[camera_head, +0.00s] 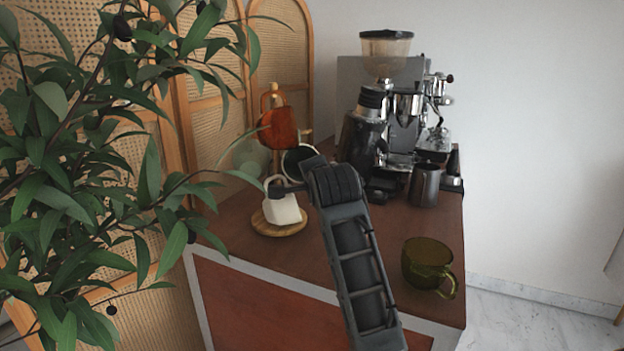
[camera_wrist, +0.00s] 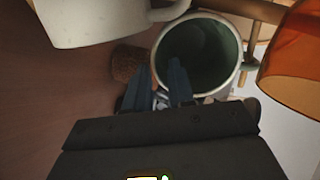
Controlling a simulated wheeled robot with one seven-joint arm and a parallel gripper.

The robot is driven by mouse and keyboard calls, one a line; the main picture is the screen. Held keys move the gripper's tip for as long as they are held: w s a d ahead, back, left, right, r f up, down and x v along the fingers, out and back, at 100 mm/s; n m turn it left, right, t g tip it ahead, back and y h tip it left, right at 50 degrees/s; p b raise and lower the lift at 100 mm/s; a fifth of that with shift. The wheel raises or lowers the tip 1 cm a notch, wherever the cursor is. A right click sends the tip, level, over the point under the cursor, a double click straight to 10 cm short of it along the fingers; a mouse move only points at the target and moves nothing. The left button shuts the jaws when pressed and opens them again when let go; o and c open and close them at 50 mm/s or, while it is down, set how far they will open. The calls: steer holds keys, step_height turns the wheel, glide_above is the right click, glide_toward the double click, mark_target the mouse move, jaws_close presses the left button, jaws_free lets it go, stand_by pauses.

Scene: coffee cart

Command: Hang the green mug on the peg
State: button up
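A mug with a white rim and dark green inside (camera_head: 298,158) is at the right side of the wooden mug tree (camera_head: 276,229), its mouth turned toward me. In the wrist view its green inside (camera_wrist: 205,50) faces my camera, and a wooden peg (camera_wrist: 252,68) shows close to its right side. I cannot tell whether the handle is around that peg. My gripper (camera_wrist: 164,70) is at the mug's near rim, one finger overlapping the mouth and the other outside. A gap shows between the fingers; whether they pinch the wall is unclear. In the head view my arm hides the fingertips.
An orange mug (camera_head: 278,128) and a white mug (camera_head: 283,205) are at the tree. An olive glass mug (camera_head: 428,258) stands at the cart's front right. The espresso machine (camera_head: 405,110), grinder and steel pitcher (camera_head: 425,186) stand behind. Plant leaves (camera_head: 80,180) crowd the left.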

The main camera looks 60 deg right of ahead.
steer(key=shift+o, duration=1.2)
steer(key=shift+f, duration=0.1)
steer(key=shift+a, duration=0.1)
steer(key=v, duration=0.7)
steer(key=shift+s+a, duration=0.2)
steer(key=shift+s, duration=0.1)
steer(key=s+a+f+n, duration=0.1)
steer(key=a+f+n, duration=0.1)
steer(key=f, duration=0.1)
steer(key=s+a+f+n+t+y, duration=0.1)
steer(key=a+f+n, duration=0.1)
steer(key=a+f, duration=0.1)
steer(key=a+f+n+t+y, duration=0.1)
steer(key=a+f+n, duration=0.2)
steer(key=shift+s+f, duration=0.2)
steer(key=shift+s, duration=0.2)
steer(key=s+a+f+n+t+y, duration=0.1)
steer(key=s+a+f+n+y, duration=0.2)
steer(key=s+a+f+n, duration=0.45)
steer(key=s+a+f+n+t+y, duration=0.2)
steer(key=s+a+n+y, duration=0.25)
steer(key=s+a, duration=0.55)
steer(key=s+a+r+n, duration=0.1)
steer(key=s+a+n, duration=0.1)
steer(key=s, duration=0.4)
steer(key=s+a+r+n+y, duration=0.1)
steer(key=s+a+n, duration=0.1)
steer(key=s, duration=0.4)
steer(key=shift+a+r+n, duration=0.4)
steer(key=shift+a, duration=0.1)
